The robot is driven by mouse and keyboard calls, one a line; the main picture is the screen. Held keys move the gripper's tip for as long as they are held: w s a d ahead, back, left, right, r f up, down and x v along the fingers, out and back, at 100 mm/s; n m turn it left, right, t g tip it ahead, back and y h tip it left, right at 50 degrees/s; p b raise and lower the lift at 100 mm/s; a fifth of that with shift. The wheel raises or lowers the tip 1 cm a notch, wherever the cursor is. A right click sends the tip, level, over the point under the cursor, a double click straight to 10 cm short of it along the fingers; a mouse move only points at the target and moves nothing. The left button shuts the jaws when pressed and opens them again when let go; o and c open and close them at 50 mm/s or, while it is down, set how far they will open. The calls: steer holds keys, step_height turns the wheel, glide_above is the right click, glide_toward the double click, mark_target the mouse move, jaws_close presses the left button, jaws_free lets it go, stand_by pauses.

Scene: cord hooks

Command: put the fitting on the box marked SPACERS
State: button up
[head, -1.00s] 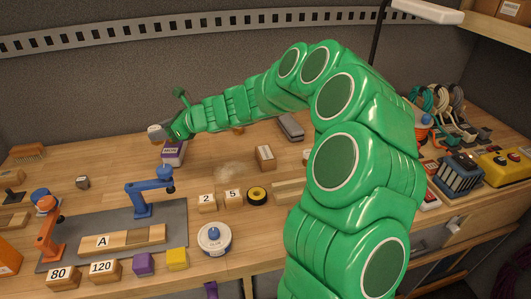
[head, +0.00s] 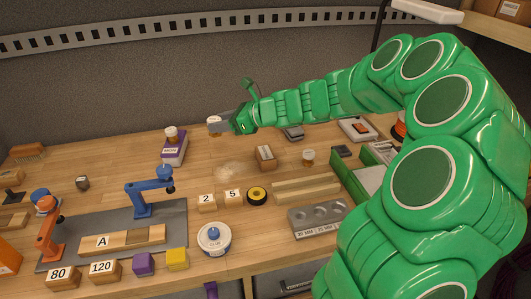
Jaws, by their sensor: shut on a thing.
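My gripper (head: 226,123) is at the back of the bench, in the air right of the purple box. It is shut on a small white-and-amber thing (head: 214,120), partly hidden by the jaws. It may be the fitting, but it is too small to be sure. The purple box (head: 174,153) has a pale label that I cannot read clearly, and a small amber, white-topped thing (head: 172,134) stands on it. A brown box (head: 265,157) with a white label sits in the middle of the bench. I cannot read the word SPACERS on any box.
A similar small jar (head: 308,157) stands right of the brown box. My arm covers the right side.

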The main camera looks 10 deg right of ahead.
steer(key=s+d+r+m+t+h, duration=0.1)
steer(key=s+d+r, duration=0.1)
steer(key=s+d, duration=1)
glide_above(272, 154)
steer(key=s, duration=0.1)
step_height(272, 154, down, 9)
steer(key=shift+a+r, duration=0.1)
steer(key=shift+a, duration=0.05)
steer(key=shift+w+f+m, duration=0.3)
steer(key=shift+w+f, duration=0.3)
steer(key=shift+f, duration=1.7)
steer(key=o, duration=1.1)
steer(key=shift+f, duration=0.1)
